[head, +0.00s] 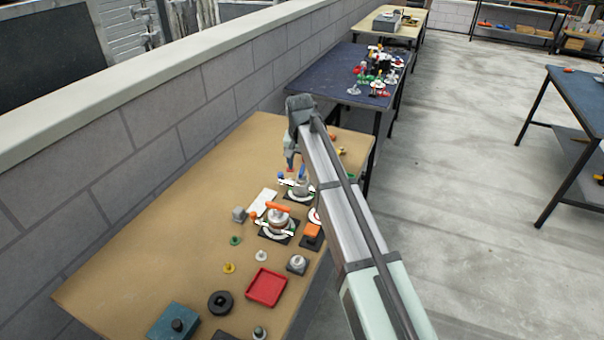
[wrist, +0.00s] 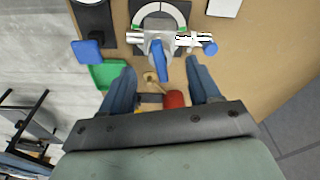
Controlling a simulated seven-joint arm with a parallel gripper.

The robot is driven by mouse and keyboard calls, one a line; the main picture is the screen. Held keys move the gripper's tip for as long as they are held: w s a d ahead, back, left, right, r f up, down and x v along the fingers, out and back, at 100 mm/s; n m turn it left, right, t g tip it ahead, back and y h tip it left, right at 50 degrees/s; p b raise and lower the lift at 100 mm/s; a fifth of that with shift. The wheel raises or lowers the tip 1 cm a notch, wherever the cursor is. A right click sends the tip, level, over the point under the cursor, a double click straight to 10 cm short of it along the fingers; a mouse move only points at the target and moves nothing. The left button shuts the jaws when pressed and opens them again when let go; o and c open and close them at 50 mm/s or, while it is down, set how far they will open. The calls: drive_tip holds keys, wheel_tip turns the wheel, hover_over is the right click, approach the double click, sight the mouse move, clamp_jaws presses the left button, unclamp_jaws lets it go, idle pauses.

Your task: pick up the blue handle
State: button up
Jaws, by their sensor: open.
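The blue handle (wrist: 157,60) is a narrow upright-looking lever on a grey valve body (wrist: 160,34) in the wrist view. A white and dark dial plate lies behind it. My gripper (wrist: 160,67) is open, with one finger on each side of the handle's near end. Clear gaps show on both sides, and nothing is held. In the head view my gripper (head: 291,164) is over the far part of the tan table, just above the valve (head: 301,186). The handle is small and partly hidden there, so its contact with the fingers cannot be told.
A horizontal bar with a blue knob (wrist: 209,48) crosses beside the handle. A green tray (wrist: 105,75), a blue block (wrist: 86,51) and a red piece (wrist: 174,99) are close by. An orange-handled valve (head: 278,207) stands nearer. The table's left part is clear.

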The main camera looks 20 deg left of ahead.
sight(302, 169)
drive_tip(key=shift+w+a+f, duration=0.1)
drive_tip(key=shift+w+f, duration=0.05)
drive_tip(key=shift+f, duration=0.75)
drive_tip(key=shift+w+f, duration=0.15)
drive_tip(key=shift+f, duration=0.75)
clamp_jaws()
